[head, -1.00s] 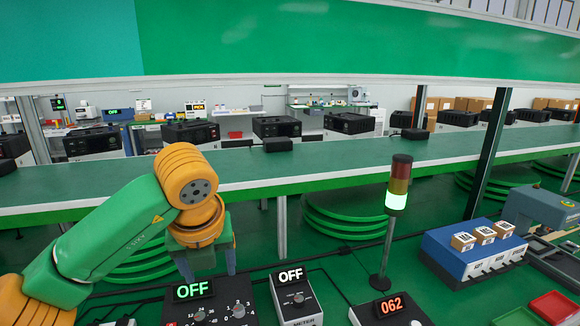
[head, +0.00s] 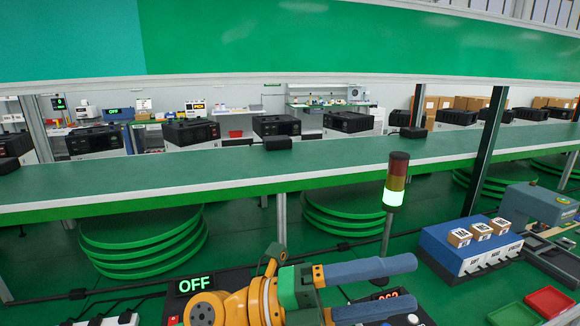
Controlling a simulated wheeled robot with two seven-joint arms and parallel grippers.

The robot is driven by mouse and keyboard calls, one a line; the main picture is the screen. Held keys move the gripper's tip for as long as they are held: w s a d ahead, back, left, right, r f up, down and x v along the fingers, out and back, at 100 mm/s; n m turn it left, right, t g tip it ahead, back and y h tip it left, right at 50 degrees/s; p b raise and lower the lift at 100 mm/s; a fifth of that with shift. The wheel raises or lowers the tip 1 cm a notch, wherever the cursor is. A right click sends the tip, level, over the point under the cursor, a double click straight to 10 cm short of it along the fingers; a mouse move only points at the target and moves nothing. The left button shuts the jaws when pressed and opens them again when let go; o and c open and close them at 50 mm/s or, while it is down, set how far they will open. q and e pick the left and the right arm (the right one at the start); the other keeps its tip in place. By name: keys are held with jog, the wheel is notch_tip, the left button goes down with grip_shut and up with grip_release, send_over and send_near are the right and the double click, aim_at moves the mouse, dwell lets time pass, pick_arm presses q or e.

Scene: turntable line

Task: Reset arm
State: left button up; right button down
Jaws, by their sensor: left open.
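My left gripper (head: 408,284) is low in the middle of the head view, close to the camera. Its two blue-grey fingers point right and stand apart, with nothing held between them. The orange and green wrist behind it fills the bottom middle. The gripper covers most of the red-lit counter display (head: 386,295) and hides the small meter box. The OFF display (head: 195,284) shows green just left of the wrist. My right gripper is not in view.
A signal tower (head: 397,190), lit green at its bottom, stands just behind the fingers. A blue box (head: 455,262) with small cartons is to the right, near red (head: 549,302) and green (head: 515,315) trays. The long green conveyor (head: 200,175) carries black units behind.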

pick_arm(q)
jog(key=w+a+n+t+y, duration=0.4)
jog(key=w+a+n+t, duration=0.15)
jog(key=n+t, duration=0.55)
jog(key=w+a+n+t+y, duration=0.3)
jog(key=w+a+n+t, duration=0.3)
jog(key=n+t, duration=0.45)
jog(key=s+a+f+n+g+y, duration=0.1)
jog(key=a+f+n+g+y, duration=0.2)
jog(key=a+f+n+y, duration=0.6)
jog(key=s+a+f+n+g+y, duration=0.1)
jog(key=a+f+n+g+y, duration=0.3)
jog(key=f, duration=0.9)
jog(key=s+a+f+g, duration=0.2)
jog(key=s+f+g, duration=0.3)
jog(key=s+f, duration=0.5)
jog(key=s+a+f+g, duration=0.2)
jog(key=s+f+g, duration=0.45)
jog(key=s, duration=0.55)
notch_tip(320, 180, down, 23)
jog(key=s+b, duration=0.1)
jog(key=b, duration=0.5)
jog(key=s+a+f+g+b, duration=0.1)
jog(key=s+f+b, duration=0.3)
jog(key=s+f, duration=0.8)
jog(key=shift+s+a+f+g+y, duration=0.15)
jog(key=shift+a+f+g+y, duration=0.2)
jog(key=shift+f, duration=0.55)
